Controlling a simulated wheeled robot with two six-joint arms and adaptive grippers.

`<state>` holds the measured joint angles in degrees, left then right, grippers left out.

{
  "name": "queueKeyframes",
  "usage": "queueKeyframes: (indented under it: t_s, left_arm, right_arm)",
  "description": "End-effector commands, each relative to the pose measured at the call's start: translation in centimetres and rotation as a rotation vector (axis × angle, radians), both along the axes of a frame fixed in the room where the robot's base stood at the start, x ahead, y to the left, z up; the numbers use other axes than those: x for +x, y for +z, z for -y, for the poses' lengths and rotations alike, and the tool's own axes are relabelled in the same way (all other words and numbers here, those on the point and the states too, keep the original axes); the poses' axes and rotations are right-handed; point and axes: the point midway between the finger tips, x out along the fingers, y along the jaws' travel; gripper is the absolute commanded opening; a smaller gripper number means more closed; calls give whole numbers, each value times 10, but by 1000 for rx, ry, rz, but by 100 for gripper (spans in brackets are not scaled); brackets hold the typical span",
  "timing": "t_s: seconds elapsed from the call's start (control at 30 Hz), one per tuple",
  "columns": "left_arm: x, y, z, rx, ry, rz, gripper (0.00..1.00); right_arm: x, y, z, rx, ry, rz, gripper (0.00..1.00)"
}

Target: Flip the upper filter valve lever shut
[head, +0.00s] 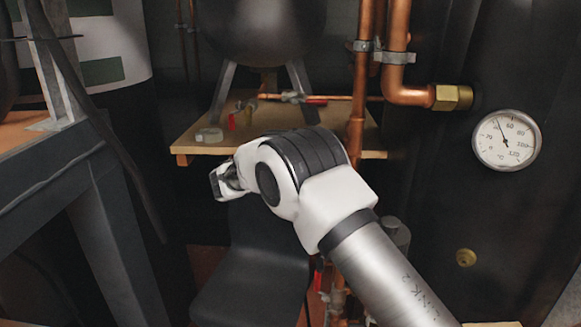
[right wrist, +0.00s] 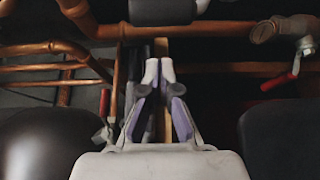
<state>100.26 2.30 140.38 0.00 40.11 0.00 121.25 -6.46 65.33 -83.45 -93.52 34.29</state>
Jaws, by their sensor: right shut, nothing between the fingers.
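My right gripper (head: 226,182) is at the end of the white arm in the middle of the head view, in front of the wooden shelf. In the right wrist view its fingertips (right wrist: 159,72) are together and hold nothing. Several red valve levers show; I cannot tell which is the upper filter valve lever. One red lever (head: 315,100) lies along a horizontal copper pipe above the shelf. Another red lever (head: 317,280) is low, partly hidden behind my arm. The right wrist view shows a red lever (right wrist: 278,82) at right and one (right wrist: 103,104) left of the fingers. My left gripper is out of view.
Copper pipes (head: 361,75) run down beside the dark tank with a round gauge (head: 506,140). A wooden shelf (head: 340,145) stands behind my arm. A dark chair (head: 250,270) is below, and a grey metal frame (head: 100,180) stands at left.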

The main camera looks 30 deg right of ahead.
Motion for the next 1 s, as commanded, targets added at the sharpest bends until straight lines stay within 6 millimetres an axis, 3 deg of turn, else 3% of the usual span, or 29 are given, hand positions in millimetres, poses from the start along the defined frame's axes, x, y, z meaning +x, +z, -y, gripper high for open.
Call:
queueKeyframes:
  t_s: [0.1,0.3,0.67,1.0]
  left_arm:
    - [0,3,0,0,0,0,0]
    - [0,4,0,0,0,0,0]
    - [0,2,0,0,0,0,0]
    - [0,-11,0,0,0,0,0]
  right_arm:
    - [-21,2,-12,-3,3,-4,0]
    - [-36,1,-17,-1,2,-1,0]
    - [-36,0,-17,-4,2,4,0]
    - [-39,-1,-19,-58,2,91,0]
